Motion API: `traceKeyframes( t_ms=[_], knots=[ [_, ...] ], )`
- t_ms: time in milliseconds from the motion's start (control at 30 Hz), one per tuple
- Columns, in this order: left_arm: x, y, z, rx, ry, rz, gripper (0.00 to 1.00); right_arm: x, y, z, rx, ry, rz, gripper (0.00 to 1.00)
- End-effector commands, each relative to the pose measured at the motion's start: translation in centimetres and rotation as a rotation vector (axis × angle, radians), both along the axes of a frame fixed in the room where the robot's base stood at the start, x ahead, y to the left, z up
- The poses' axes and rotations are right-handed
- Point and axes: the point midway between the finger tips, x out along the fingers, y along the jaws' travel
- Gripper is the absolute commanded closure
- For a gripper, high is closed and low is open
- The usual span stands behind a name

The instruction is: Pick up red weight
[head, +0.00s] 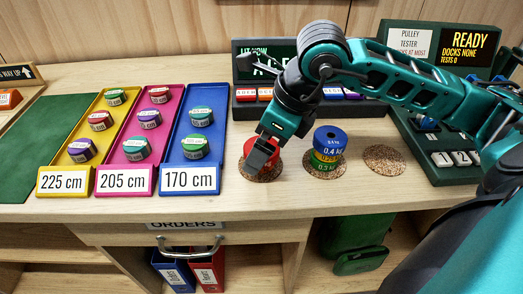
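The red weight (274,158) sits on a round cork mat (247,174) on the bench, left of the stacked weights. My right gripper (259,157) comes down over the red weight from above and hides much of it. Red shows on both sides of the dark finger. I cannot tell whether the fingers are closed on it. My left gripper is not in view.
A stack with a blue weight (330,138) on top stands close on the right. An empty cork mat (384,159) lies further right, before the pulley tester (436,165). Yellow (64,157), magenta (126,166) and blue trays (176,165) with small rolls lie left.

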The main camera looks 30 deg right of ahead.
Motion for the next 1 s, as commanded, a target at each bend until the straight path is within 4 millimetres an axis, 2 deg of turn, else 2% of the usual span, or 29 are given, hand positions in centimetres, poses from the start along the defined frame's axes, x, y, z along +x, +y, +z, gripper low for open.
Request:
traceKeyframes(
  t_ms=[267,1000],
  knots=[
    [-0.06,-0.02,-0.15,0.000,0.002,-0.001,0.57,0.10,0.07,-0.31,0.000,0.000,0.000,0.02],
    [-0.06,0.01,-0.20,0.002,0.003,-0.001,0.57,0.09,0.06,-0.26,0.000,0.000,0.001,0.72]
  ],
)
